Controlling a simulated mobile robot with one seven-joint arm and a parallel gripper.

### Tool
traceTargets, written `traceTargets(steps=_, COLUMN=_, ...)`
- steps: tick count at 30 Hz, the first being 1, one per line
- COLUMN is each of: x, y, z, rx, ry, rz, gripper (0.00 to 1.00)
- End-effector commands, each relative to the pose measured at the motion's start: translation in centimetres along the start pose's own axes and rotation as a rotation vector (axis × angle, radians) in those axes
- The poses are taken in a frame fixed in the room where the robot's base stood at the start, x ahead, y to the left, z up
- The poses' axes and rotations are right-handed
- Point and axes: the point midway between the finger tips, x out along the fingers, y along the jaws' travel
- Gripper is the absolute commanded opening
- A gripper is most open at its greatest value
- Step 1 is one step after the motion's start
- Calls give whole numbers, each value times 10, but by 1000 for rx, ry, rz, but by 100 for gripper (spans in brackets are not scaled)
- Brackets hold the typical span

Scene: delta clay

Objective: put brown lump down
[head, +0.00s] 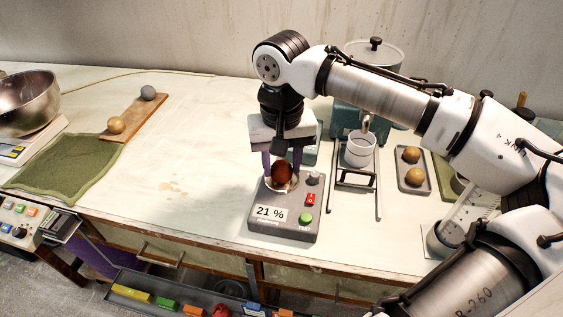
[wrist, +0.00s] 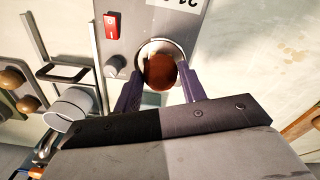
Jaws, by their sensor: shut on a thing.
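The brown lump (head: 282,173) is a dark reddish-brown ball. My gripper (head: 281,168) is shut on it, with a purple finger on either side. In the wrist view the brown lump (wrist: 160,71) sits between the fingertips, over the round pale plate of a grey device (head: 290,218). The device has a display reading 21 %, a red switch, a grey knob and a green button. I cannot tell whether the lump touches the plate.
A metal stand with a white cup (head: 359,149) and a tray (head: 413,178) with two tan balls are to the right. A wooden board (head: 137,117) with two balls, a green cloth (head: 66,164) and a steel bowl (head: 26,91) are left. The table between is clear.

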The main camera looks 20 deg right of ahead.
Motion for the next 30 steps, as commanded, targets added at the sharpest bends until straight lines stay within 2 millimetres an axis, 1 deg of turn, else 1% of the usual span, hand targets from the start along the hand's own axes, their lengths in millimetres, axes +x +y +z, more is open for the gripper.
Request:
traceTargets(steps=5, x=3, y=0, z=0, rx=-1, ry=0, rz=-1, gripper=13)
traceTargets(steps=6, x=2, y=0, z=0, rx=0, ry=0, rz=0, gripper=46)
traceTargets(steps=10, x=2, y=0, z=0, rx=0, ry=0, rz=0, gripper=63)
traceTargets(steps=18, x=2, y=0, z=0, rx=0, ry=0, rz=0, gripper=63)
traceTargets(steps=22, x=-5, y=0, z=-1, rx=0, ry=1, rz=0, gripper=63)
traceTargets(steps=26, x=-27, y=0, z=-1, rx=0, ry=3, rz=-2, gripper=63)
traceTargets(steps=30, x=-58, y=0, z=-1, rx=-1, ry=3, rz=-2, gripper=63)
